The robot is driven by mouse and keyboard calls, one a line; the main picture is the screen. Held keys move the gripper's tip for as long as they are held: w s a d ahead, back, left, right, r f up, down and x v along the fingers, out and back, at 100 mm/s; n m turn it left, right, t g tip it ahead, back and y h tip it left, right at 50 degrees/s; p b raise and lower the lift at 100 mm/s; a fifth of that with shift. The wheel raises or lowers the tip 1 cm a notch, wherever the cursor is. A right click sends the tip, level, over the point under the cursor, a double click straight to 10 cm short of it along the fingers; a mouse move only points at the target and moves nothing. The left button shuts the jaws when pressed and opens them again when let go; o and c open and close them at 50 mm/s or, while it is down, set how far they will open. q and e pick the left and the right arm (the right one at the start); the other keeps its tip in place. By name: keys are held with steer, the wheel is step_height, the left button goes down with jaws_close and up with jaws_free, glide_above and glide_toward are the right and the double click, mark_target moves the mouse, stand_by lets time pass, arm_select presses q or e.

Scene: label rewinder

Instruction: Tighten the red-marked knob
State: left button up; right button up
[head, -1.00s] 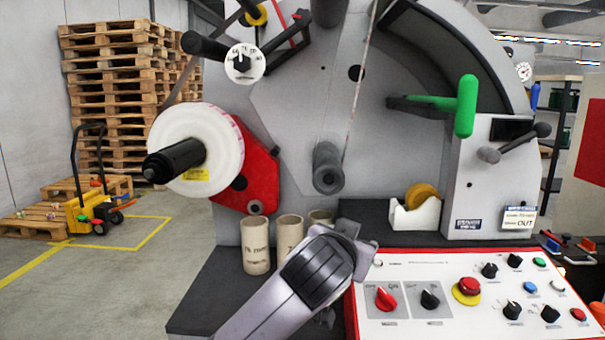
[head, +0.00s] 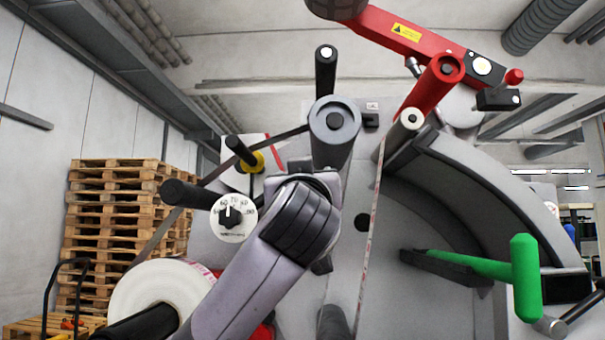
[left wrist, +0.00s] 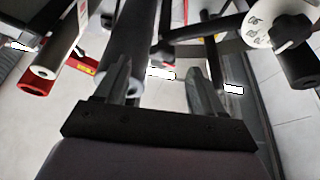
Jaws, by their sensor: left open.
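A white dial (head: 231,219) with a black knob and printed numbers sits on the machine's left side; it also shows in the left wrist view (left wrist: 279,24). Above it a black knob with a yellow collar (head: 250,158) stands before a white plate with a red stripe. I cannot tell a red mark on either knob. My left wrist hides part of the machine between the dial and the grey roller (head: 334,120). In the left wrist view my left gripper (left wrist: 158,85) is open, with nothing seen held between its fingers. My right gripper is not in view.
A black handle (head: 187,193) sticks out by the dial. A white label roll (head: 160,295) is below left. A red arm (head: 420,40) and red roller (head: 436,85) are above right. A green handle (head: 524,280) juts out at right. Pallets (head: 125,215) stand behind.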

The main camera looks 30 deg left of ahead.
arm_select(q)
steer(key=shift+y, duration=0.3)
steer(key=p+x, duration=0.1)
steer(key=x, duration=0.4)
steer(key=p+x, duration=0.1)
steer(key=x, duration=0.2)
steer(key=shift+s+r+p, duration=0.3)
steer(key=shift+r+p, duration=0.05)
steer(key=shift+r, duration=0.05)
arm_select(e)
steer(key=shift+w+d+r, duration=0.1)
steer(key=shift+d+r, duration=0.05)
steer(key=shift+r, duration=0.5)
arm_select(q)
steer(key=c, duration=1)
